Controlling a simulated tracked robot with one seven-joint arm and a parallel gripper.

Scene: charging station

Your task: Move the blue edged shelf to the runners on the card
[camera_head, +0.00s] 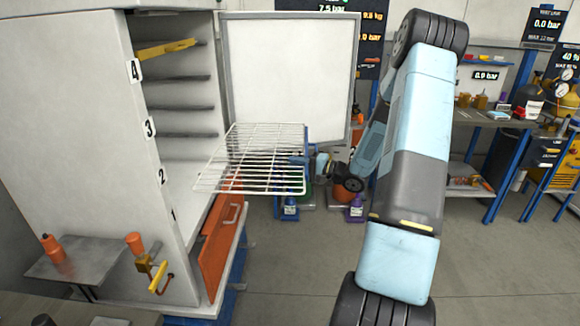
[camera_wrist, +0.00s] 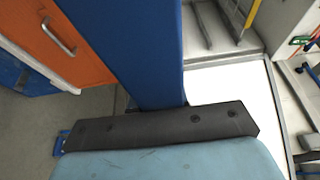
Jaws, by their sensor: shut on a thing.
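A white wire shelf (camera_head: 255,160) hangs level in front of the open white cabinet (camera_head: 75,130), at about the height of tag 2. My gripper (camera_head: 300,161) is shut on its right side. Dark blue shows at the grip; I cannot tell whether it is shelf edge or finger. In the wrist view a broad blue surface hides much of the middle, and the shelf's wires do not show. Dark runners (camera_head: 182,106) line the cabinet's inner wall beside tags 4, 3, 2 and 1. A yellow bar (camera_head: 166,49) lies at the level of tag 4. I see no readable card.
The cabinet door (camera_head: 290,75) stands open behind the shelf. An orange drawer front (camera_head: 221,245) with a handle is below. Open floor lies right, before a workbench (camera_head: 485,117).

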